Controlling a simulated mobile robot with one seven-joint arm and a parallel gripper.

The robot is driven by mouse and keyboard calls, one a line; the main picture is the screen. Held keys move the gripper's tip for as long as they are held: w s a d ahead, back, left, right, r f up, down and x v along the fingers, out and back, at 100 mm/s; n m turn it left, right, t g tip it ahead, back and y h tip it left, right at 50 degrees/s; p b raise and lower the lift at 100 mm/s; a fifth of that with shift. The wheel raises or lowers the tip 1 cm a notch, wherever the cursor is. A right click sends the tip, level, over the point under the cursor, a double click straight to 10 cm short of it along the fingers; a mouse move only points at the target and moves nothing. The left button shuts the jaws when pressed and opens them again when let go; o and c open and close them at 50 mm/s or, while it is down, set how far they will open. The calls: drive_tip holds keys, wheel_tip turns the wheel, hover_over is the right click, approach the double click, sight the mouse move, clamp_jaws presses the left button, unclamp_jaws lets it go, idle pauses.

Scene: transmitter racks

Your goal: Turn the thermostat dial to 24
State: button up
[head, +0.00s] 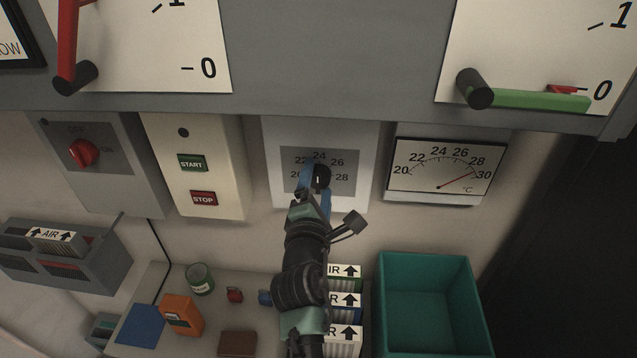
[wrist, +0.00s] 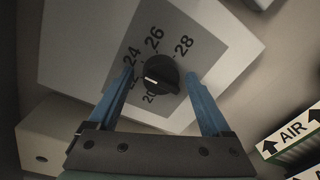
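The thermostat (head: 364,134) is a pale box with a grey scale plate. Its black dial (head: 322,176) also shows in the wrist view (wrist: 165,72), with 24, 26 and 28 readable around it. A short white mark on the dial faces the partly hidden 22, not clearly 24; its exact reading is hard to tell. My gripper (head: 315,185) is at the dial, its blue fingers open on either side of it in the wrist view (wrist: 160,84). Gaps show between fingers and dial, so I see no grip. The arm hides the plate's lower part.
A thermometer (head: 440,168) at right has its red needle near 30. A start/stop box (head: 193,140) and red rotary switch (head: 84,152) are at left. Below stand a teal bin (head: 430,262), AIR-labelled filters (head: 346,300) and an orange box (head: 181,314). Levers hang above.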

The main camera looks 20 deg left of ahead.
drive_tip(key=shift+d, duration=0.1)
drive_tip(key=shift+s, duration=0.25)
drive_tip(key=b+v, duration=0.3)
drive_tip(key=v, duration=0.9)
drive_tip(key=shift+s+b, duration=0.25)
drive_tip(key=shift+b, duration=0.05)
